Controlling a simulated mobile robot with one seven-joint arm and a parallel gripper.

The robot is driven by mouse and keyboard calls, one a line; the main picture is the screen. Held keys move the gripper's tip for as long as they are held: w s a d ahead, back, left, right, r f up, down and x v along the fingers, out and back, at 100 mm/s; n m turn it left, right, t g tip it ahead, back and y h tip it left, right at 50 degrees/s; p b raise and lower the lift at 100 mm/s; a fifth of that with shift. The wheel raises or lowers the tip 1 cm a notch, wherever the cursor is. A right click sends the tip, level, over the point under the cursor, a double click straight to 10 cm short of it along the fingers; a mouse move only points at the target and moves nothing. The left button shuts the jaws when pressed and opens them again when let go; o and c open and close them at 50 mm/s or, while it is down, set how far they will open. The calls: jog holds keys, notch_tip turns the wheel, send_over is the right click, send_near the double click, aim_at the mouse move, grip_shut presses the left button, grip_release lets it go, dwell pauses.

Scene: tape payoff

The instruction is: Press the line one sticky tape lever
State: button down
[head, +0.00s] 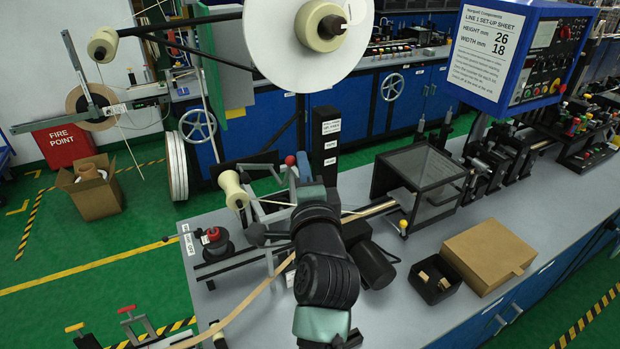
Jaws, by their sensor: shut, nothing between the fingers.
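My arm, black and teal, reaches up from the bottom centre over the bench in the head view and covers part of the tape machine. My gripper's fingers are not distinguishable; they seem hidden behind my own wrist. A lever with a red ball knob (290,160) stands on the grey frame just beyond the end of my arm. A black round unit with a red top (213,235) sits at the bench's left, near a small white label (189,243). I cannot read which part is labelled as the sticky tape lever. Contact with any lever cannot be seen.
A cream spool (233,190) and a large white reel (308,45) stand around the frame. A black mesh guard (417,185) is to the right, with a cardboard box (488,255) and small black tray (435,280) nearer. A blue-framed set-up sheet (490,48) hangs upper right.

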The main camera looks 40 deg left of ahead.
jog(key=shift+s+a+r+n, duration=0.25)
jog(key=shift+s+n, duration=0.35)
jog(key=shift+n, duration=0.1)
jog(key=shift+s, duration=0.1)
jog(key=shift+r, duration=0.1)
